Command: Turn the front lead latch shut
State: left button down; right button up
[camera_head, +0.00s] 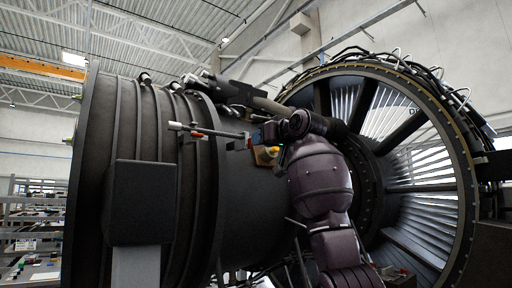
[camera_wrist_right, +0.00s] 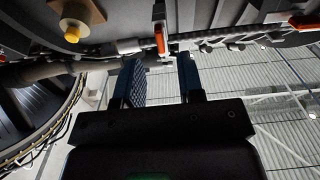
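Two orange-red latch handles show on the engine's dark casing. In the right wrist view one latch handle (camera_wrist_right: 160,39) stands upright in the picture, just beyond the gap between my right gripper's (camera_wrist_right: 160,78) fingers. The second latch handle (camera_wrist_right: 304,22) lies sideways at the right edge. In the head view a reddish handle (camera_head: 197,134) shows to the left, beside a grey rod. My right gripper is open with nothing between its blue fingers. Whether a finger touches the latch cannot be told. My left gripper is not in view.
A tan block with a yellow knob (camera_head: 274,150) sits close to my right wrist; the yellow knob also shows in the wrist view (camera_wrist_right: 71,34). The fan ring (camera_head: 462,150) is at right, shelves (camera_head: 35,215) at left.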

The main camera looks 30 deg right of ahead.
jog(key=s+b, duration=0.1)
jog(key=s, duration=0.5)
jog(key=shift+d, duration=0.45)
jog(key=shift+s, duration=0.1)
